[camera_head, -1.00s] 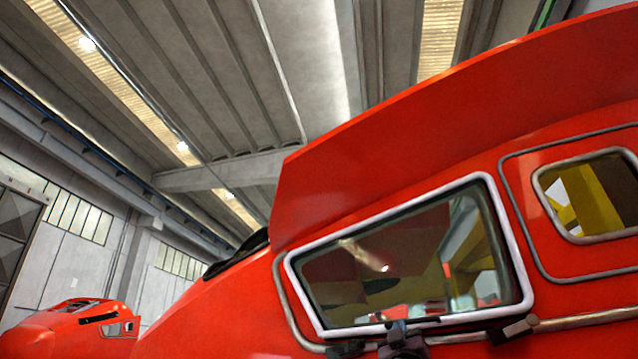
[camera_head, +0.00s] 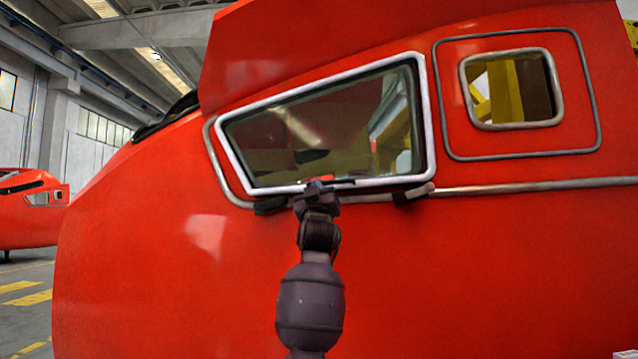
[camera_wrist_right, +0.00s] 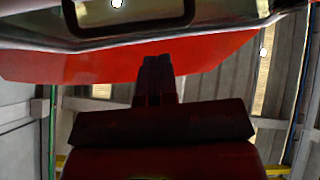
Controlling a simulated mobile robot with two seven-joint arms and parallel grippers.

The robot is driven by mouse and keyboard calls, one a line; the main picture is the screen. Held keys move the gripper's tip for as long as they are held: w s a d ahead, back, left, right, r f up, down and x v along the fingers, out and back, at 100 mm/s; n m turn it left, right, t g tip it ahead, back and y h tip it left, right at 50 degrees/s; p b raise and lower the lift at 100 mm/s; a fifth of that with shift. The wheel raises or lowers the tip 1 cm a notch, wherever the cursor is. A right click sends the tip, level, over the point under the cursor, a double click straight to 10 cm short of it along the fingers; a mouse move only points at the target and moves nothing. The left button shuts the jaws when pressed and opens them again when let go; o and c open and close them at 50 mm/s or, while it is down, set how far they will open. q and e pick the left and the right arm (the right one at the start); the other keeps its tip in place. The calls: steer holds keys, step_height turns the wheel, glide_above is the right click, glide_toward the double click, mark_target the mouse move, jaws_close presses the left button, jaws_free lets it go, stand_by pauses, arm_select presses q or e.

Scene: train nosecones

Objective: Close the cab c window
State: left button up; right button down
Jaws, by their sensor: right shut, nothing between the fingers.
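The cab window (camera_head: 330,130) is a glass pane in a pale frame on the side of the red train nosecone. The frame sits slightly out of line with the grey seal around its opening, which shows at the left and bottom left. My right gripper (camera_head: 318,190) is at the lower edge of the frame, near its middle, with shut, empty fingers. Whether it touches the frame I cannot tell. In the right wrist view the gripper (camera_wrist_right: 157,75) points up toward a red surface and a dark window edge. My left gripper is out of view.
A smaller rounded window (camera_head: 512,88) with a pale rim is to the right. A grey rail (camera_head: 530,187) runs right along the red body. Another red nosecone (camera_head: 30,215) stands far left.

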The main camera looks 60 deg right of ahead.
steer(key=v, duration=1)
steer(key=shift+f+b, duration=0.3)
steer(key=shift+f, duration=0.1)
